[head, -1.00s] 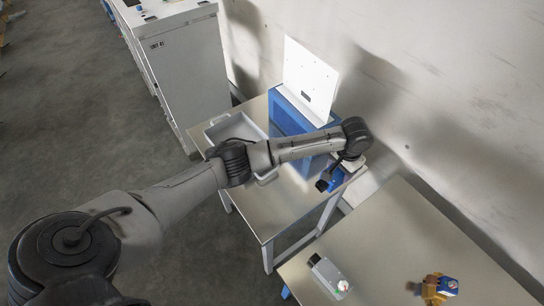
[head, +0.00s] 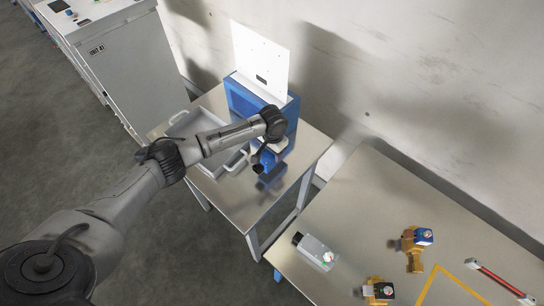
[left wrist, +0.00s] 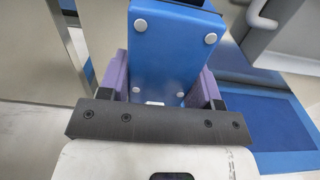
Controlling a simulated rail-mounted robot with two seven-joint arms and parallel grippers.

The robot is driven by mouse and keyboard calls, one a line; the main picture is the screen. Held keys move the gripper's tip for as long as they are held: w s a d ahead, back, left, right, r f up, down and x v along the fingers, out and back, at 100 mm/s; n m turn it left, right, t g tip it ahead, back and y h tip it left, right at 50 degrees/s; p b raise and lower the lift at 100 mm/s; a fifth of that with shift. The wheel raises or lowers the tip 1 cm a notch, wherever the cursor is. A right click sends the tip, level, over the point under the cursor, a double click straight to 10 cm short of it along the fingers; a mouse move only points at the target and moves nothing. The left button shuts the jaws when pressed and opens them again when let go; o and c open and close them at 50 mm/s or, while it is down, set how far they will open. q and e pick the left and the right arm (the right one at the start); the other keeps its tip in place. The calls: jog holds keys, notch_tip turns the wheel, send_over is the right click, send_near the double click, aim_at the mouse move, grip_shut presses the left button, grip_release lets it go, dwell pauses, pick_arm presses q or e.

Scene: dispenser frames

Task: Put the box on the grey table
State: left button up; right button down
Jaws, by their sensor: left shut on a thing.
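The blue box (left wrist: 172,50) has round white studs on its face and fills the upper middle of the left wrist view. The purple pads of my left gripper (left wrist: 160,82) press on it from both sides. In the head view my left gripper (head: 276,146) is shut on the box (head: 266,159), partly hidden by the hand, over the grey metal table (head: 232,203) with the dispenser. A dark blue patch below looks like its reflection, so the box appears raised off the top. My right gripper is out of view.
A blue dispenser (head: 240,98) with an upright white panel (head: 260,55) stands at the table's back. A second table (head: 345,215) at right holds a grey device (head: 316,252) and brass valves (head: 413,262). The first table's front is clear.

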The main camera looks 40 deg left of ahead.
aim_at(272, 158)
pick_arm(q)
jog(key=shift+f, duration=2.05)
jog(key=shift+f, duration=0.1)
jog(key=o, duration=1.1)
